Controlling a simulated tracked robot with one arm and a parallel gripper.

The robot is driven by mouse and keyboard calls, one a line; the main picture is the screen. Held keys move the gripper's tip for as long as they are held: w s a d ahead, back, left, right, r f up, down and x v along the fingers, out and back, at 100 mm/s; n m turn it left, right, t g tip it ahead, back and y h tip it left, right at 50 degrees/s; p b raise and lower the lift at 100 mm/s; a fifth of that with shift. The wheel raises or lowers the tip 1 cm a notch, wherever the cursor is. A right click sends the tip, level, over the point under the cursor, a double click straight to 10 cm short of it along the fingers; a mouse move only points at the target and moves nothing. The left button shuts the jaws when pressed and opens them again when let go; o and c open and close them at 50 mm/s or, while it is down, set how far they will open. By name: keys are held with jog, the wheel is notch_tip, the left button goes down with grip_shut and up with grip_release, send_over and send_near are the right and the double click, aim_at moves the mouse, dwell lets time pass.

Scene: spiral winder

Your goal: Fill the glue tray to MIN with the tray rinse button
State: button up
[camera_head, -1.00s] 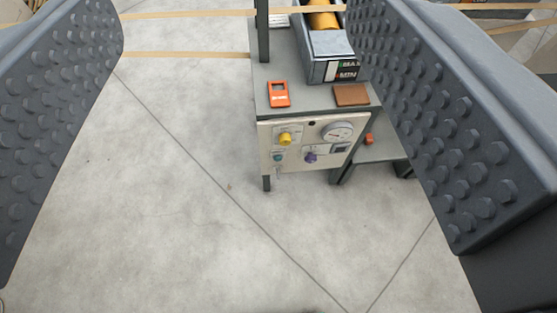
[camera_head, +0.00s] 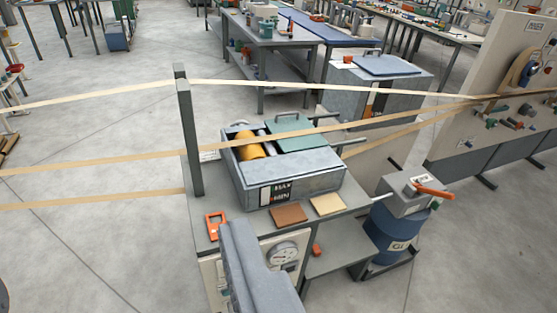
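The glue tray (camera_head: 315,185) is a grey open box on the machine's grey table. A yellow roller (camera_head: 250,147) lies in it and a green lid covers part of it. Its front has a level window (camera_head: 275,192) marked MAX and MIN; the level inside is too small to read. Below the table edge, the pale control panel (camera_head: 208,273) shows in part with a round gauge (camera_head: 283,253). Its knobs and buttons are out of sight, and I cannot make out the tray rinse button. My gripper (camera_head: 252,265) shows as one grey shape before the panel; its opening cannot be judged.
A dark post (camera_head: 188,135) stands at the table's left, with pale strips (camera_head: 90,158) stretched across. An orange tag (camera_head: 214,226) and a brown pad (camera_head: 289,214) lie on the table. A blue drum (camera_head: 390,232) stands right. Floor at left is clear.

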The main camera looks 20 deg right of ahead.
grip_shut()
dwell(1.6)
